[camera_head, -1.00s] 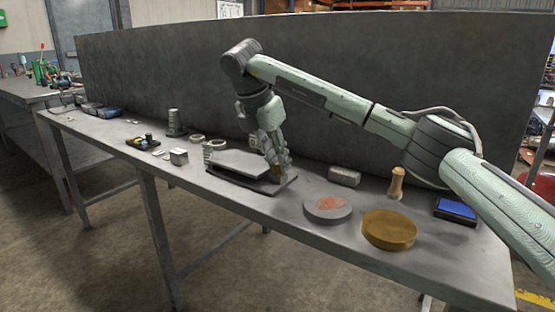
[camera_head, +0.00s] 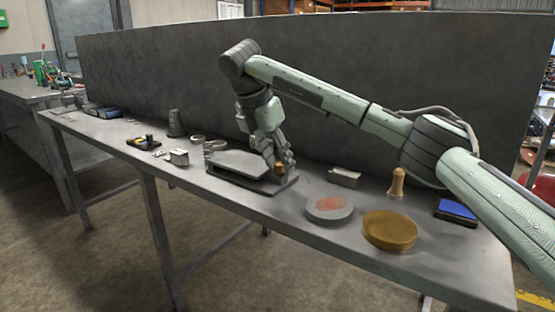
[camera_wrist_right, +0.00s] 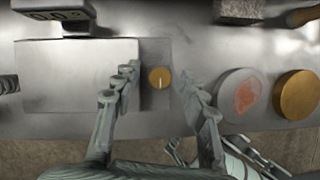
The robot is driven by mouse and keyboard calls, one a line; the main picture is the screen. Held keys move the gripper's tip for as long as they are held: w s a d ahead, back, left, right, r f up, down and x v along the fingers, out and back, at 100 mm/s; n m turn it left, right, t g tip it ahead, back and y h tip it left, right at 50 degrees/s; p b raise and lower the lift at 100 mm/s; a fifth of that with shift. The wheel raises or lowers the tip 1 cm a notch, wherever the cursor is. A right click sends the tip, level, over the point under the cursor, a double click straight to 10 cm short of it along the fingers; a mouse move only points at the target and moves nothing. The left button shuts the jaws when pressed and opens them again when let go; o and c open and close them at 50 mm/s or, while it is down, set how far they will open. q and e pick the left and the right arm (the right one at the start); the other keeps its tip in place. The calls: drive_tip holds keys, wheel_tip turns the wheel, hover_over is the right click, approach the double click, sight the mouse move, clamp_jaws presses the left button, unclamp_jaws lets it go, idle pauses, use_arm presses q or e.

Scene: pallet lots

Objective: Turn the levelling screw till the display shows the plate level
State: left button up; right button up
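The levelling screw is a round brass knob with a pale mark line (camera_wrist_right: 159,78), at the right end of the base beside the flat grey plate (camera_wrist_right: 75,78). In the head view the screw (camera_head: 279,168) shows just below my right gripper (camera_head: 275,155), and the plate (camera_head: 240,163) lies left of it on a dark base. In the right wrist view my right gripper (camera_wrist_right: 163,88) is open, one finger on each side of the screw with gaps.
Right of the base are a grey disc with a reddish patch (camera_head: 328,209), a brass disc (camera_head: 390,230), a wooden-handled tool (camera_head: 397,184), a grey block (camera_head: 345,177) and a blue pad (camera_head: 456,210). A small metal block (camera_head: 179,158) stands left. A grey panel (camera_head: 330,90) closes the back.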

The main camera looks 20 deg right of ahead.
drive_tip(key=shift+r, duration=0.1)
drive_tip(key=v, duration=1.2)
